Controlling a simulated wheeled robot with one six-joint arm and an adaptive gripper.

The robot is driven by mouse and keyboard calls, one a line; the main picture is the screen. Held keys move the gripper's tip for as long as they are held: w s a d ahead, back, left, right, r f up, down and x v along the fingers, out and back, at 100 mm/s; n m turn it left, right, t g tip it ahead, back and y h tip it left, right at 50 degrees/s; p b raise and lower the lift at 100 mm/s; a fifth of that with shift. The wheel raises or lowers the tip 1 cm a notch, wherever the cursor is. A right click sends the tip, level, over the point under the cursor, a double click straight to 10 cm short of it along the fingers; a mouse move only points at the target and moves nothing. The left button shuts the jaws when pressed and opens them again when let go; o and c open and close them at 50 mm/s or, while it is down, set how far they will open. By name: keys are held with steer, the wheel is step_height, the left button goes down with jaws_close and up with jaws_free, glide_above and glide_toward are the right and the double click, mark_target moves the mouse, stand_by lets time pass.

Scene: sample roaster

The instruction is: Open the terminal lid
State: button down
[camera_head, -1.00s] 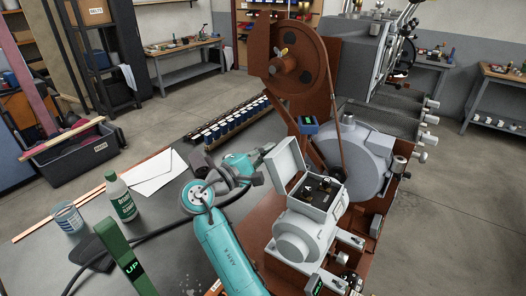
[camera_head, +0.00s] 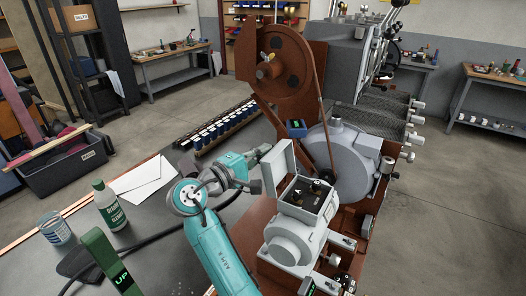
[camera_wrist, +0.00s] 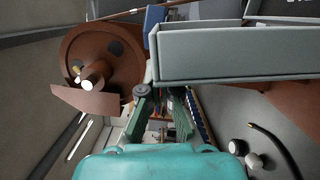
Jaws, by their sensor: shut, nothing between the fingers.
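The grey terminal lid (camera_head: 276,169) stands raised on the left edge of the terminal box (camera_head: 308,194), whose dark inside with several terminals shows. The box sits on the grey motor (camera_head: 288,242). My gripper (camera_head: 264,151) is at the lid's upper left side, very near it; I cannot tell whether they touch. In the wrist view the lid (camera_wrist: 235,52) shows as a shallow grey tray shape just beyond and right of my gripper (camera_wrist: 164,94). The gripper is shut and holds nothing. Its tips are partly hidden.
A brown flywheel (camera_head: 285,64) and belt stand behind the motor, with a grey blower housing (camera_head: 340,150) to the right. A black cable crosses the bench.

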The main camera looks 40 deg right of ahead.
steer(key=s+a, duration=0.1)
steer(key=a, duration=1)
steer(key=shift+s+a+f, duration=0.25)
steer(key=shift+s, duration=0.15)
steer(key=shift+f, duration=0.1)
